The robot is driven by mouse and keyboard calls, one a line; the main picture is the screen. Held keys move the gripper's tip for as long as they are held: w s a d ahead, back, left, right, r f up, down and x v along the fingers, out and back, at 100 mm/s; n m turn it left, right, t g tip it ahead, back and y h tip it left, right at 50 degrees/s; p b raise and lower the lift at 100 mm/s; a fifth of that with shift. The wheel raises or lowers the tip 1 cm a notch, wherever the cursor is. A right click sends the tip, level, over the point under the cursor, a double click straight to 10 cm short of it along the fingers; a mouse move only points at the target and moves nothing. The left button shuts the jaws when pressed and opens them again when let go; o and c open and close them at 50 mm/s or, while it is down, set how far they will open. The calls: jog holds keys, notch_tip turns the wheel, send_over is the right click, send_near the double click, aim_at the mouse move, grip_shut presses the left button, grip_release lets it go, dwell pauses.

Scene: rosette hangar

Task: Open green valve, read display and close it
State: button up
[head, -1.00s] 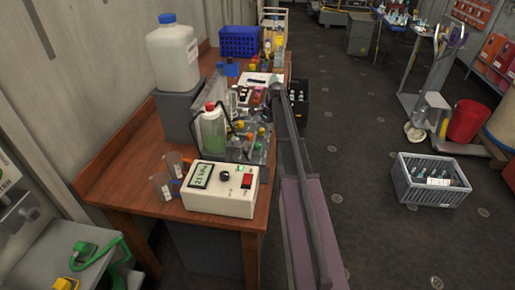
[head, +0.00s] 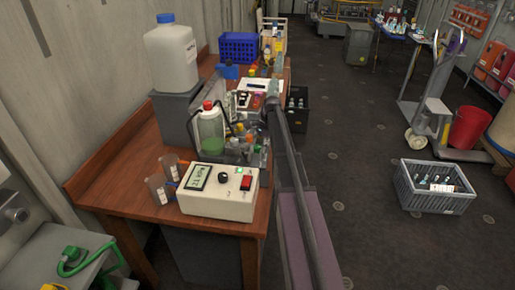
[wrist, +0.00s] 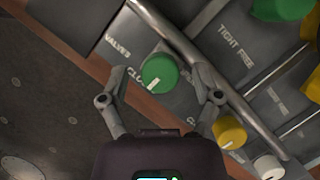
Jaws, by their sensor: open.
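In the wrist view the green valve knob (wrist: 159,70) sits on a grey panel marked "VALVES". Its white mark points down, close to a partly hidden label starting "CLO". My gripper (wrist: 160,84) is open, with one finger on each side of the knob; contact cannot be told. In the head view the white meter box (head: 218,205) stands at the table's near end. Its display (head: 197,177) shows a number that looks like 21 kPa, in small tilted print. A red-capped bottle (head: 209,128) behind it has green liquid at the bottom.
A yellow knob (wrist: 230,132) and a white knob (wrist: 268,167) lie right of the green one, along a metal rail (wrist: 190,50). A grey crate (head: 437,200) is on the floor.

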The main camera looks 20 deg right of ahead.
grip_shut()
jog(key=shift+n, duration=0.3)
jog(key=n+g, duration=0.1)
jog(key=n, duration=0.2)
jog(key=shift+w+n+g+h, duration=0.1)
jog(key=shift+n+g+h, duration=0.3)
jog(key=n+g+h, duration=0.1)
jog(key=n, duration=0.3)
jog(key=shift+a+n, duration=0.1)
jog(key=shift+n, duration=0.2)
jog(key=n+g+h, duration=0.1)
jog(key=n+h, duration=0.1)
jog(key=n, duration=0.2)
jog(key=shift+n, duration=0.3)
jog(key=shift+a+n+h, duration=0.1)
jog(key=shift+n+h, duration=0.7)
jog(key=shift+n, duration=1.4)
